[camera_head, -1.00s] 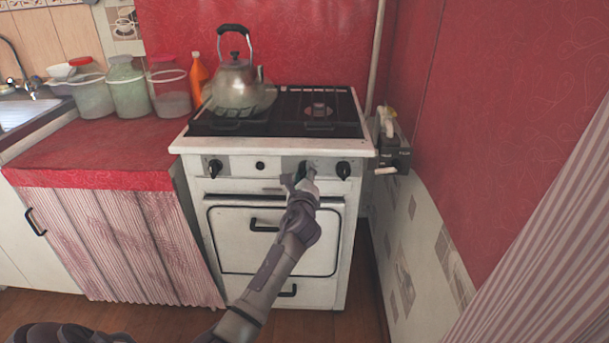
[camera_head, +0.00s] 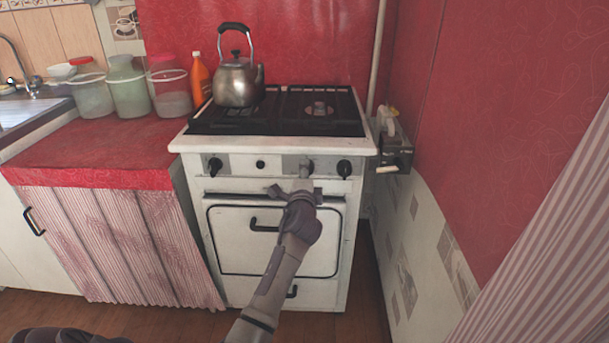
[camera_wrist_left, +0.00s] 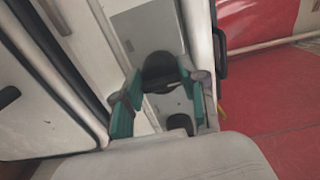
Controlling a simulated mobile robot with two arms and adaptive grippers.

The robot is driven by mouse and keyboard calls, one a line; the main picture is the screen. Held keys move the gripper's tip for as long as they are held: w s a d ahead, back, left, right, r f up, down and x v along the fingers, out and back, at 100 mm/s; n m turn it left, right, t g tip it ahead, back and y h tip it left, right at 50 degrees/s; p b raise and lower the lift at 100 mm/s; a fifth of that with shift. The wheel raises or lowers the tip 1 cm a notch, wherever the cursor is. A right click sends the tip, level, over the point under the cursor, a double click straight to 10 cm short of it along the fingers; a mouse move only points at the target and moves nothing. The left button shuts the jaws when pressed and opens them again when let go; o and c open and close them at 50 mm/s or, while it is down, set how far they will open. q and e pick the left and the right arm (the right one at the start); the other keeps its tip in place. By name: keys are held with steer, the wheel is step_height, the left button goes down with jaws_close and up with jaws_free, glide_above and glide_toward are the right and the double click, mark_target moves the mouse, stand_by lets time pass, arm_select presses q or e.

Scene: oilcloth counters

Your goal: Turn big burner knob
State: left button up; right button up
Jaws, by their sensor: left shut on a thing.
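The white stove (camera_head: 275,222) has a front panel with a black knob at the left (camera_head: 215,166), a small round button (camera_head: 261,165) and a black knob at the right (camera_head: 344,168). My left gripper (camera_head: 305,172) is at the panel between the button and the right knob. The left wrist view shows its two teal-padded fingers on either side of a dark knob (camera_wrist_left: 160,70), shut on it. In the head view the gripper hides this knob, so its angle is unclear. Another dark knob (camera_wrist_left: 180,123) shows closer to the palm. My right gripper is out of view.
A metal kettle (camera_head: 237,84) stands on the hob's back left. The red counter (camera_head: 95,151) adjoins on the left. A small wall-side box (camera_head: 395,152) is on the right.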

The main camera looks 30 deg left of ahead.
arm_select(q)
steer(key=shift+f, duration=0.1)
stand_by(0.4)
steer(key=o, duration=1.1)
steer(key=v, duration=1.2)
steer(key=shift+s, duration=0.1)
